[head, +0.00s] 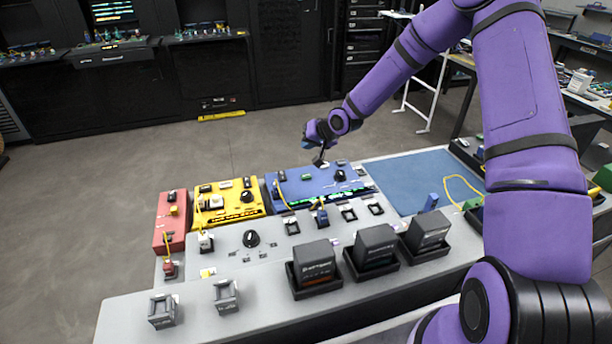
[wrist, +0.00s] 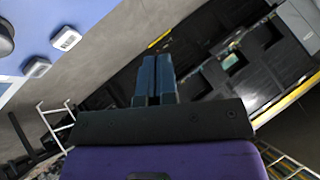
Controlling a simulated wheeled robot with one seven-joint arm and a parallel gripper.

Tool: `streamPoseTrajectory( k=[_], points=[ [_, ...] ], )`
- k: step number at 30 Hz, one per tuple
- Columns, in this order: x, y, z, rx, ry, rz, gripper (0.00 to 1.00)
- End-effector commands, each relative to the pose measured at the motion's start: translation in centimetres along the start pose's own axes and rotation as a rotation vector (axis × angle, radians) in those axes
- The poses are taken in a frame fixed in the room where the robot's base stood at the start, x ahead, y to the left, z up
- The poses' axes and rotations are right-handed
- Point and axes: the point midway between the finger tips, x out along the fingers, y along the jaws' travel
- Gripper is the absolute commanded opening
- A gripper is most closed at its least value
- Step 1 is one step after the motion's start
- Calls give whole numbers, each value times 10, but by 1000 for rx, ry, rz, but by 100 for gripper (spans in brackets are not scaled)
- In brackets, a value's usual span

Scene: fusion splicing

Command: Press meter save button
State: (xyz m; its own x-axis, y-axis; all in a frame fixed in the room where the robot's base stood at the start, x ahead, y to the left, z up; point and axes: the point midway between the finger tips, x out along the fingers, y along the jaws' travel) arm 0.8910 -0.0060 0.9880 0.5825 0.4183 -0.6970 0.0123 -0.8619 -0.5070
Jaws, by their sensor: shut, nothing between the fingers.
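The blue meter unit (head: 290,190) sits at the back of the workbench, with a lit green readout strip along its front edge. Its top carries a dark knob (head: 340,175), a green button (head: 307,177) and small light keys along the back. I cannot read which one is the save button. My gripper (head: 319,161) is over the back edge of the meter, near those keys; contact cannot be told. In the wrist view my blue fingers (wrist: 154,80) are together and empty.
A yellow unit (head: 232,211) and a red unit (head: 171,228) stand left of the meter. A blue mat (head: 400,180) lies right of it. Dark boxes (head: 375,246) and small grey holders (head: 162,312) stand along the front. Yellow cables cross the units.

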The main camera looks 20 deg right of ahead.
Motion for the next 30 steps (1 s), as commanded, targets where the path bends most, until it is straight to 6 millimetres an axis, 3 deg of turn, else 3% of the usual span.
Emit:
streamPoseTrajectory(
  k=[14,30],
  points=[
    [5,3,3,1,-1,-1,0],
    [48,34,35,2,-2,0,0]
  ],
)
